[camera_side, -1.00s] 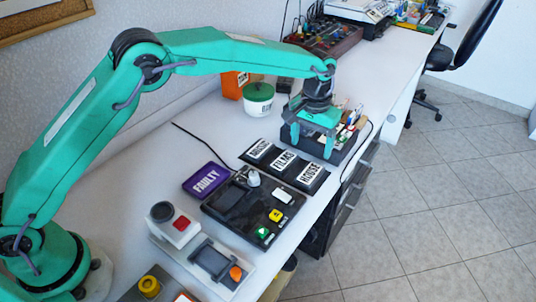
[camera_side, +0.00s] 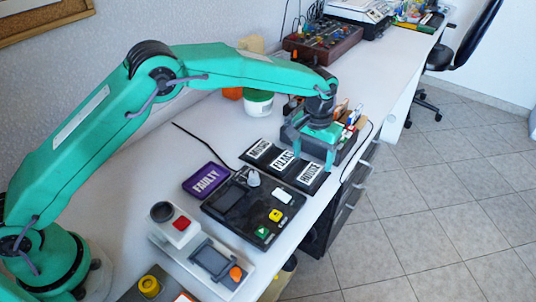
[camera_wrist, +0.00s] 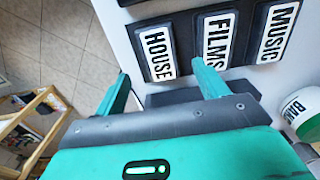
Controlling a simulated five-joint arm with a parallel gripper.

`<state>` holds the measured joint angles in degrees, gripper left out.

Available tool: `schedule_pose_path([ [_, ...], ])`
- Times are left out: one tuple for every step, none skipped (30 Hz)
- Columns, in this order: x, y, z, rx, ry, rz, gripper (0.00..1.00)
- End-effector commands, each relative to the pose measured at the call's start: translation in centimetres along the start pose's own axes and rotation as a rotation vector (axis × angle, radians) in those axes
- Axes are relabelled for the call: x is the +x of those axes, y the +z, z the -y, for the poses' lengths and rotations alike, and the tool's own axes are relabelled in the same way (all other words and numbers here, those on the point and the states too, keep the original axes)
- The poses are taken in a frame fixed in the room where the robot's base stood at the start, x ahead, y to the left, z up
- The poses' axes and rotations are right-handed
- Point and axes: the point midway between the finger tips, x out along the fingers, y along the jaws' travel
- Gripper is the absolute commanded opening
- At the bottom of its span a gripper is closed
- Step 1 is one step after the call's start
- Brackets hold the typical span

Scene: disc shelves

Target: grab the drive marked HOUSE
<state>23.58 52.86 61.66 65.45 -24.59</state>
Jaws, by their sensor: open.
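The drive marked HOUSE (camera_side: 310,175) is a black block with a white label, at the right end of a row in the side view. It also shows in the wrist view (camera_wrist: 158,54), lying flat at the left of the row. The FILMS drive (camera_side: 284,160) and the MUSIC drive (camera_side: 259,149) lie beside it. My gripper (camera_side: 317,160) is open and empty at the far edge of the HOUSE drive. In the wrist view my gripper's fingertips (camera_wrist: 160,71) point toward the near end of HOUSE, one to each side. Whether they touch it I cannot tell.
A purple FAULTY block (camera_side: 206,180) and a black button panel (camera_side: 253,208) lie nearer the arm base. A dark organizer box (camera_side: 345,152) stands behind my gripper. The table edge is close on the right.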

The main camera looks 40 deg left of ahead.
Motion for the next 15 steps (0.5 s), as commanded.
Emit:
schedule_pose_path([
  [0.4, 0.1, 0.0, 0.000, -0.001, 0.002, 0.73],
  [0.7, 0.1, 0.0, 0.000, -0.001, 0.002, 0.73],
  [1.1, 0.1, 0.0, 0.000, -0.001, 0.002, 0.73],
  [1.4, 0.1, 0.0, 0.000, -0.001, 0.003, 0.73],
  [1.8, 0.2, 0.0, 0.000, -0.002, 0.004, 0.73],
  [2.2, 0.2, 0.0, 0.000, -0.002, 0.004, 0.73],
  [2.6, 0.2, 0.0, 0.000, -0.001, 0.003, 0.73],
  [2.9, 0.2, 0.0, 0.000, -0.001, 0.003, 0.73],
  [3.4, 0.2, 0.0, 0.000, -0.001, 0.003, 0.73],
  [3.7, 0.2, 0.0, 0.000, -0.001, 0.002, 0.73],
  [4.0, 0.2, 0.0, 0.000, -0.001, 0.002, 0.73],
  [4.3, 0.2, 0.0, 0.000, -0.001, 0.002, 0.73],
  [4.5, 0.2, 0.0, 0.000, -0.001, 0.002, 0.73],
  [4.7, 0.2, 0.0, 0.000, -0.001, 0.001, 0.73],
  [4.8, 0.2, 0.0, 0.000, -0.001, 0.001, 0.73],
])
